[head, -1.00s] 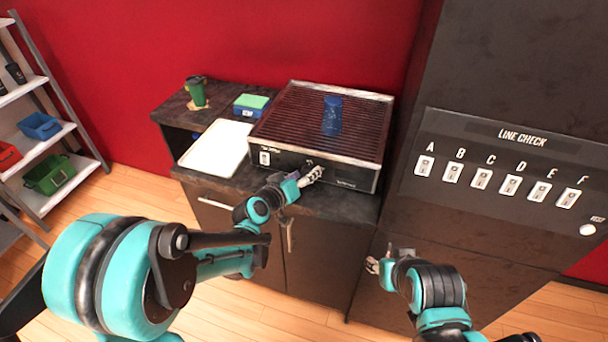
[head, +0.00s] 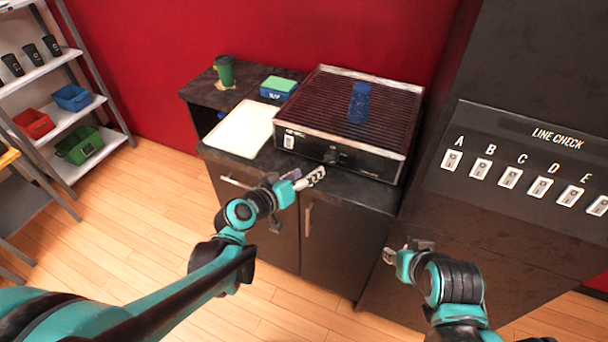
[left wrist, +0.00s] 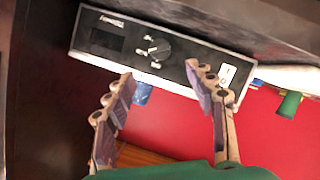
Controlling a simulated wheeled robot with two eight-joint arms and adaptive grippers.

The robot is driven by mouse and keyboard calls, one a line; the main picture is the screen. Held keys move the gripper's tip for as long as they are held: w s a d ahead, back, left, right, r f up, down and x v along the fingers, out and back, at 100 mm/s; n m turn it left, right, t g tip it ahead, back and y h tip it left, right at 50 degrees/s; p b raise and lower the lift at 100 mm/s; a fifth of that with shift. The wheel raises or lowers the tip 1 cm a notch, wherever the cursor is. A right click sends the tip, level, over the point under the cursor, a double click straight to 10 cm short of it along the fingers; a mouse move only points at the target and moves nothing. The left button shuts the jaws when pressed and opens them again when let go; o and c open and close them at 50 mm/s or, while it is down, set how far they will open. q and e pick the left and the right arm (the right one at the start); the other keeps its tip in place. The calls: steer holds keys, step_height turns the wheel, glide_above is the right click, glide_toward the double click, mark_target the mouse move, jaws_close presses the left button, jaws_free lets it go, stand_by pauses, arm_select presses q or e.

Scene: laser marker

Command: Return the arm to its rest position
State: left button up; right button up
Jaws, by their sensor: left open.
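My left gripper (head: 306,178) is open and empty in the head view, in front of the cabinet's top edge and a little below the laser marker's front panel. In the left wrist view its two fingers (left wrist: 165,105) are spread apart, with the panel's dark knob (left wrist: 156,50) beyond them. The laser marker (head: 345,152) stands on the cabinet with a blue cup (head: 359,103) upright on its ribbed top. My right gripper (head: 391,256) is at the lower right in front of the dark cabinet; its jaw opening is too small to judge.
A white tray (head: 240,128), a blue box with a green top (head: 278,88) and a green cup (head: 224,72) stand left of the marker. A switch panel (head: 530,160) is at right. A shelf with bins (head: 72,98) is at far left. Floor between is clear.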

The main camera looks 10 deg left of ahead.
arm_select(q)
steer(key=shift+s+a+r, duration=0.1)
steer(key=shift+s, duration=0.15)
steer(key=shift+s, duration=0.1)
stand_by(0.3)
steer(key=s+a+f+g+y, duration=0.1)
steer(key=s+a+g+y, duration=0.1)
steer(key=s+a, duration=0.4)
steer(key=s+a+f+g+y, duration=0.2)
steer(key=s+a+y, duration=0.3)
steer(key=s, duration=0.6)
steer(key=shift+s+a+f+g, duration=0.25)
steer(key=shift+s+a+g, duration=0.15)
steer(key=shift+g, duration=0.2)
stand_by(0.5)
